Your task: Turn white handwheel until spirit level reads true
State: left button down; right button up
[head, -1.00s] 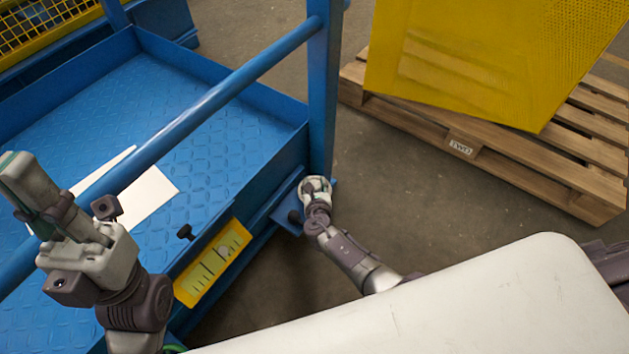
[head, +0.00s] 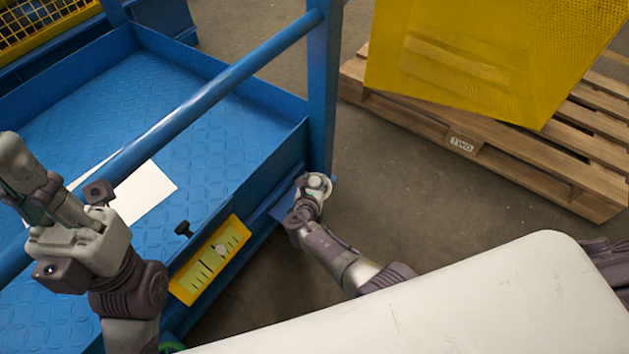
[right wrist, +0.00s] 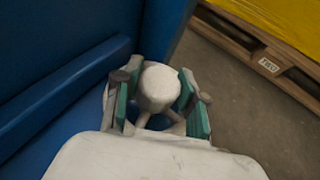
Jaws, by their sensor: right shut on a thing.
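The white handwheel (right wrist: 160,88) sits between the green-padded fingers of my right gripper (right wrist: 155,98) in the right wrist view. The gripper is shut on it. In the head view my right gripper (head: 313,188) is at the foot of the blue post, at the platform's near right corner. The spirit level (head: 211,262) is a yellow plate with pale green marked windows on the platform's near side; its reading is too small to tell. My left gripper (head: 35,185) is raised at the left, away from the wheel; its finger gap is unclear.
The blue platform (head: 225,128) has a rail (head: 200,100) and post (head: 322,90). White sheets (head: 145,195) lie on it. A black knob (head: 184,229) stands by the level. A wooden pallet (head: 500,160) with a yellow panel (head: 470,60) stands at right. Floor between is clear.

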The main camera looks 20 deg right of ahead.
aim_at(314, 185)
jog(key=o, duration=1.2)
jog(key=shift+c, duration=0.2)
jog(key=shift+v, duration=3.7)
jog(key=shift+a, duration=0.1)
